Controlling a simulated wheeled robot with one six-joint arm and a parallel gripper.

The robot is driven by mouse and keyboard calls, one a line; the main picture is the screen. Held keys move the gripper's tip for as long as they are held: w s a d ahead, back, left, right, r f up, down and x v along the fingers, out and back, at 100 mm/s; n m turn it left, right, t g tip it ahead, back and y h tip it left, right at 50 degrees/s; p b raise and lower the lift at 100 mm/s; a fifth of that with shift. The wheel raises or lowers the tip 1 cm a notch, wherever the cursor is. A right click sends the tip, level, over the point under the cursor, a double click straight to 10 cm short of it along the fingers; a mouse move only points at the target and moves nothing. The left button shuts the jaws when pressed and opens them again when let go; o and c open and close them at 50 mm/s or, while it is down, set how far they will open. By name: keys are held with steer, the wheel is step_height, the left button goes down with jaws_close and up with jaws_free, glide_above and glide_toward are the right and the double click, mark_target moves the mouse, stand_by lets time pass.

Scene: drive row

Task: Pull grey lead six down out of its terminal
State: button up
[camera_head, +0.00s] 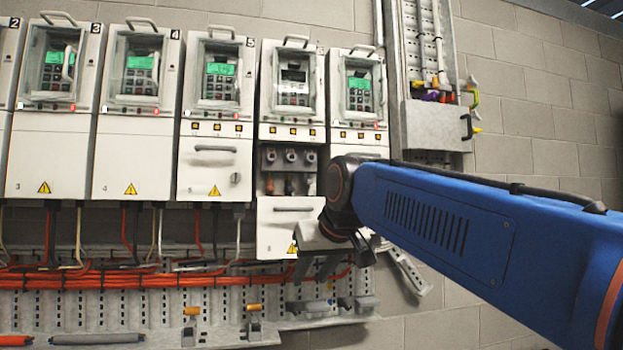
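Drive six (290,90) has a dark display, and its lower front stands open, showing a row of three round terminals (290,156). The lowered cover marked 6 (280,228) sits below. My gripper (315,268) is in front of the cover's lower right, below the terminals; its dark fingers point down, look apart, and hold nothing visible.
My blue arm comes in from the right and hides the wall beside the last drive (358,95). Orange cables (140,278) run along a slotted metal tray (130,312) below the drives. A grey box (437,125) with a handle hangs at right.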

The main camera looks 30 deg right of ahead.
steer(key=w+d+r+m+t+h, duration=0.1)
steer(key=w+d+r, duration=0.1)
steer(key=r, duration=0.6)
steer(key=w+d+r+t, duration=0.1)
steer(key=w+d+r, duration=0.15)
steer(key=r, duration=0.55)
steer(key=t+h, duration=0.2)
glide_toward(308, 181)
steer(key=shift+m, duration=0.3)
steer(key=x, duration=0.5)
steer(key=d+x, duration=0.1)
steer(key=x, duration=0.2)
steer(key=shift+w+r, duration=0.2)
steer(key=shift+r, duration=0.15)
jaws_close()
